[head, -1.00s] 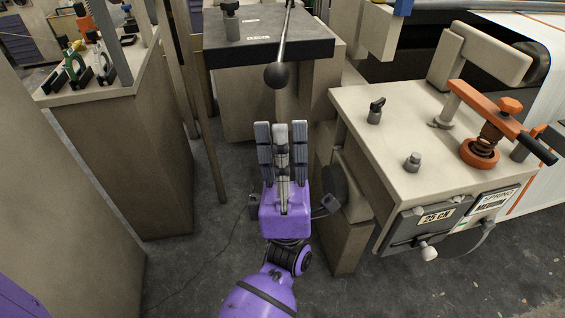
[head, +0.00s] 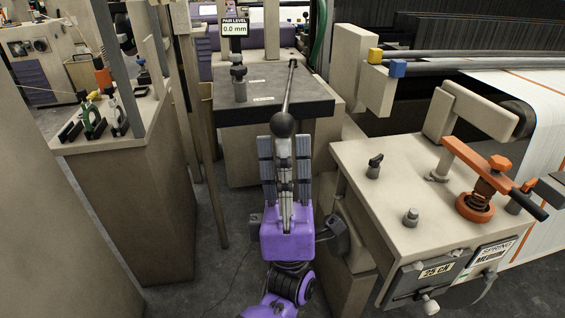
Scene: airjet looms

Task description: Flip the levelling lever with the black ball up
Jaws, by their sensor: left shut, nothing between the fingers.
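My left gripper (head: 284,142), purple with grey fingers, is shut and empty. It points away from me, and its fingertips appear just below the ball in the picture. I cannot tell whether they touch it. My right gripper is not in view.
A display reading 0.0 mm (head: 235,28) stands behind the block. A pale machine box (head: 400,215) with an orange handle (head: 477,160) is close on the right. A cabinet with small tools (head: 125,190) is on the left. Upright posts (head: 205,130) stand between.

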